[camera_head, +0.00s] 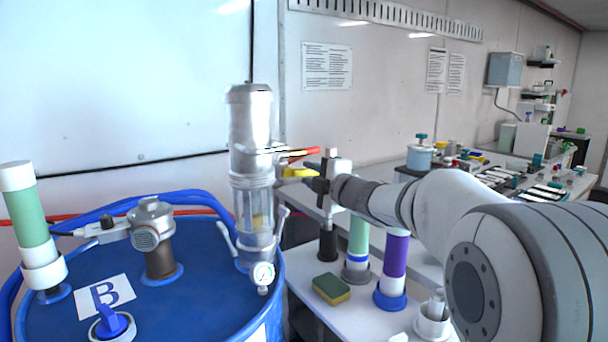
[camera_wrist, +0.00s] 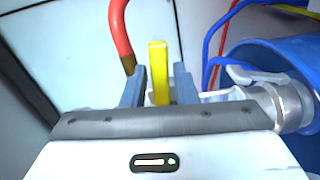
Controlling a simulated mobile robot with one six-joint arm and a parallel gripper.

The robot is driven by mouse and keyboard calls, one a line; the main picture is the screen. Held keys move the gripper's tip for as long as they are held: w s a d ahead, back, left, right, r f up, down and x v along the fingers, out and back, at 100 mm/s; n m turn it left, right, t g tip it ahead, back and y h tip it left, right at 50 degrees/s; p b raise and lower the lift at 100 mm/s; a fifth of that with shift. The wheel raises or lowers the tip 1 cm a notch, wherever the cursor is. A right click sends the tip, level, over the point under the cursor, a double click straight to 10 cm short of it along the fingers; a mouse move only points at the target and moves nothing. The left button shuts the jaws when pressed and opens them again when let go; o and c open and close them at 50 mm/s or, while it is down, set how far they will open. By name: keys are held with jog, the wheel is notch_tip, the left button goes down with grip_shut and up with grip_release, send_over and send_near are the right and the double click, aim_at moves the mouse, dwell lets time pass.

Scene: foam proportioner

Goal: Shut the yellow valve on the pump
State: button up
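The pump (camera_head: 250,130) is a silver cylinder with a clear lower section, standing on the blue drum at its right side. The yellow valve handle (camera_head: 297,173) sticks out at the pump's right side, just below a red hose. In the wrist view the yellow handle (camera_wrist: 158,72) stands upright between the two blue-grey fingers of my gripper (camera_wrist: 159,88). A narrow gap shows on each side of the handle, so the fingers are open around it. My gripper also shows in the head view (camera_head: 316,172), reaching in from the right. The valve's body is largely hidden.
The blue drum (camera_head: 205,280) marked B carries a grey fitting (camera_head: 152,225) and a green-and-white tube (camera_head: 28,220). The red hose (camera_wrist: 121,35) curves close to my left finger. A white bench (camera_head: 350,300) holds a sponge (camera_head: 331,289) and upright tubes below my arm.

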jog(key=v, duration=0.5)
jog(key=shift+s+d, duration=0.1)
jog(key=shift+s, duration=0.3)
